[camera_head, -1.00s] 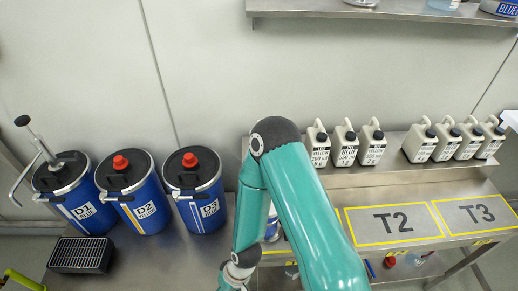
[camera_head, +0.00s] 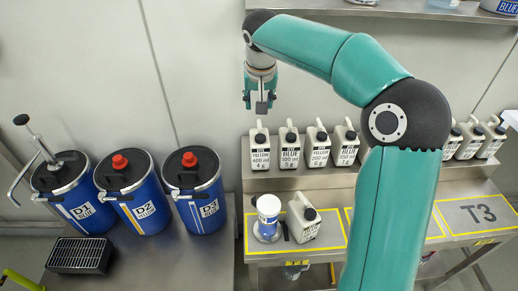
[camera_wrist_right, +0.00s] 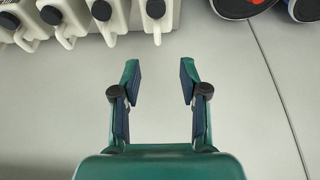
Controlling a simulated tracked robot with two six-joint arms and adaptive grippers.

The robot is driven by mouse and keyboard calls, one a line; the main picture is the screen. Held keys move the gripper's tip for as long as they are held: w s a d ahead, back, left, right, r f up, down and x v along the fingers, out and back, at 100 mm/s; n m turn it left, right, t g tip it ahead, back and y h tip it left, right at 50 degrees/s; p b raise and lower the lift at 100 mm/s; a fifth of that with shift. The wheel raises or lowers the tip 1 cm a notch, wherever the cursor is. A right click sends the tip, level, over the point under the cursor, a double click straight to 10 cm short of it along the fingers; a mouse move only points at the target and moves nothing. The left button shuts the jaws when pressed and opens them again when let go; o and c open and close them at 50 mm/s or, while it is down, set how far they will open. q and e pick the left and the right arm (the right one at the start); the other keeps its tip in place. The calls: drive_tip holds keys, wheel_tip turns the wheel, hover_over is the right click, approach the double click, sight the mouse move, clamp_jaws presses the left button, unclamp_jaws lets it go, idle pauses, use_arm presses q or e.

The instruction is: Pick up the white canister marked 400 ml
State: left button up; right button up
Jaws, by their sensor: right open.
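The white canister marked 400 ml (camera_head: 260,155) stands upright at the left end of the row on the raised steel shelf. Its label reads yellow 400 ml, and its cap is black. My right gripper (camera_head: 260,106) hangs just above its cap in the head view, apart from it. In the right wrist view my right gripper (camera_wrist_right: 160,82) is open, with only bare wall showing between the fingers. The rightmost canister there (camera_wrist_right: 156,22), seen from above, appears to be the 400 ml one and lies beyond the fingertips. My left gripper is not in view.
Similar canisters (camera_head: 289,155) stand close on its right. Below, a blue-and-white container (camera_head: 268,207) and another canister (camera_head: 303,222) stand on the yellow-framed tabletop. Blue drums (camera_head: 201,200) stand at left. An upper shelf (camera_head: 400,10) overhangs the back right.

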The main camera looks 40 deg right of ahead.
approach(259, 127)
drive_tip(key=x, duration=0.5)
drive_tip(key=shift+w+a+f, duration=0.1)
drive_tip(key=shift+w+f, duration=0.05)
drive_tip(key=shift+f, duration=0.05)
drive_tip(key=shift+d+p+x, duration=0.2)
drive_tip(key=shift+p+x, duration=0.5)
drive_tip(key=shift+x, duration=1.9)
drive_tip(key=shift+c, duration=0.4)
clamp_jaws()
drive_tip(key=shift+r, duration=0.1)
